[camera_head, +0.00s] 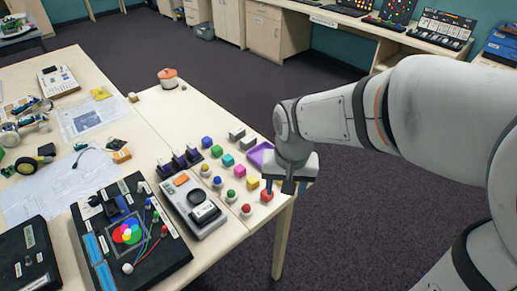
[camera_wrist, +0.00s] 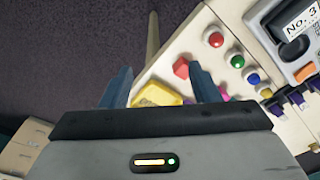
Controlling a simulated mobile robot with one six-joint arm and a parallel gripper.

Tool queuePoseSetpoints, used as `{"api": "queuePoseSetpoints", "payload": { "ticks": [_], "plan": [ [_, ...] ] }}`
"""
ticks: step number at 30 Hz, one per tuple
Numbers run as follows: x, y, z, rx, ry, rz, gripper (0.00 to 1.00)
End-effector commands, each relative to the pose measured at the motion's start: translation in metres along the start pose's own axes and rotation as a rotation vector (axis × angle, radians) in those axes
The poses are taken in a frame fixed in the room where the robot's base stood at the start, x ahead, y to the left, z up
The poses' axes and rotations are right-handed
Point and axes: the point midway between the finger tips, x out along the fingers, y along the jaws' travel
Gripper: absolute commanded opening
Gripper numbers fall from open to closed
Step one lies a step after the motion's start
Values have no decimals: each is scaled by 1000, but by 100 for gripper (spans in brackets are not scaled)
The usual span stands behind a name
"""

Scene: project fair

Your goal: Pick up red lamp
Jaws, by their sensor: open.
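The red lamp (camera_head: 246,209) is a small red dome on a pale round base. It stands upright near the table's front right corner, at the end of a row of similar lamps. In the wrist view the red lamp (camera_wrist: 216,40) lies beyond and right of the right finger. My gripper (camera_head: 287,188) is open and empty, to the right of the lamp and near the table's right edge. Its two fingers also show in the wrist view (camera_wrist: 160,84), apart from the lamp.
Green (camera_head: 231,195), blue (camera_head: 217,182) and yellow (camera_head: 205,169) lamps continue the row. A grey device (camera_head: 195,205) is left of the lamps. Floor lies open beyond the table edge.

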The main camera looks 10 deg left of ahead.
Motion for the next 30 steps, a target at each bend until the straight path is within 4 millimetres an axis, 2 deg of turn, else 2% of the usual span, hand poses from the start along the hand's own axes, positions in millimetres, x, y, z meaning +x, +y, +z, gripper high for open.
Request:
{"api": "queuePoseSetpoints", "payload": {
  "ticks": [1, 3, 6, 9, 13, 30],
  "plan": [
    [3, -24, -3, -18, -25, 5, 56],
    [12, -49, -6, -24, -45, 11, 56],
    [22, -75, -5, -28, -65, 19, 56],
    [29, -91, -4, -30, -77, 26, 56],
    [41, -98, -2, -28, -82, 29, 56],
    [106, -94, -2, -30, -81, 28, 56]
  ]
}}
